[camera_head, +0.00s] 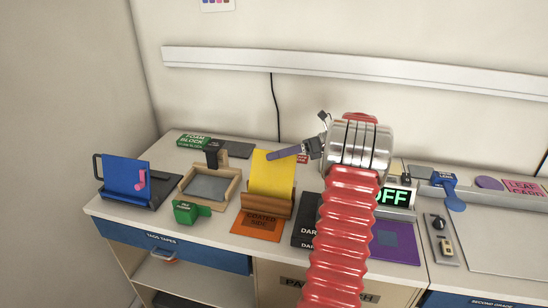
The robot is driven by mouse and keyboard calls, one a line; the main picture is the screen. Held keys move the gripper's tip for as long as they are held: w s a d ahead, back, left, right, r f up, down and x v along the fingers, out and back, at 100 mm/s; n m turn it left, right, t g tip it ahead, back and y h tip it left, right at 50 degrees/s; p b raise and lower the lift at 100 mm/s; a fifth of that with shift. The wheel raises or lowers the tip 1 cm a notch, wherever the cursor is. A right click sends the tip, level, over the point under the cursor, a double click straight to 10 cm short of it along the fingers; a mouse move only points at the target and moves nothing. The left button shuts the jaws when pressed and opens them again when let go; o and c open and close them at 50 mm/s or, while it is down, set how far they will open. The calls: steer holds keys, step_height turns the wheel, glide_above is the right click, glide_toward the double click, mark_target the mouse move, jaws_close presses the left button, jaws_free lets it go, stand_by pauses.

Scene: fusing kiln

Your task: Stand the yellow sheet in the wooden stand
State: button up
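The yellow sheet (271,176) stands nearly upright, its lower edge hidden behind the front of the wooden stand (267,205). Whether it rests on the stand's bottom cannot be seen. My gripper (272,155) comes in from the right, and its dark purple finger overlaps the upper right of the sheet in the picture. I see the fingers from the side, so whether they grip the sheet, touch it or are apart from it cannot be told.
An orange sheet (256,225) marked "COATED SIDE" lies in front of the stand. A wooden-framed tray (233,185), a green block (186,212) and a blue panel in a dark holder (125,176) are to the left. A purple sheet (404,243) lies to the right.

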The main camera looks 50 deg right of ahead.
steer(key=v, duration=1.2)
steer(key=shift+s, duration=0.15)
steer(key=shift+d, duration=0.1)
stand_by(0.9)
steer(key=w+a+r+n+g+h, duration=0.1)
steer(key=w+a+r+n+g, duration=0.2)
steer(key=a, duration=0.7)
steer(key=w+a+r+n+g+h, duration=0.1)
steer(key=w+a+n, duration=0.2)
steer(key=a+n, duration=0.55)
steer(key=w+a+r+n+g+h, duration=0.1)
steer(key=w+a+r+n+g, duration=0.15)
steer(key=a, duration=1.05)
steer(key=s+a+f+n+h, duration=0.2)
steer(key=s+a+f+n, duration=0.1)
steer(key=s+a+n, duration=0.5)
steer(key=s+a+f+n+t+h, duration=0.1)
steer(key=s+a+f+n+h, duration=0.1)
steer(key=s+a+n, duration=0.7)
steer(key=a+n+h, duration=0.1)
steer(key=a+n, duration=0.2)
steer(key=a, duration=0.2)
steer(key=shift+a+f+h, duration=0.25)
steer(key=shift+f+h, duration=0.05)
steer(key=shift+f, duration=0.1)
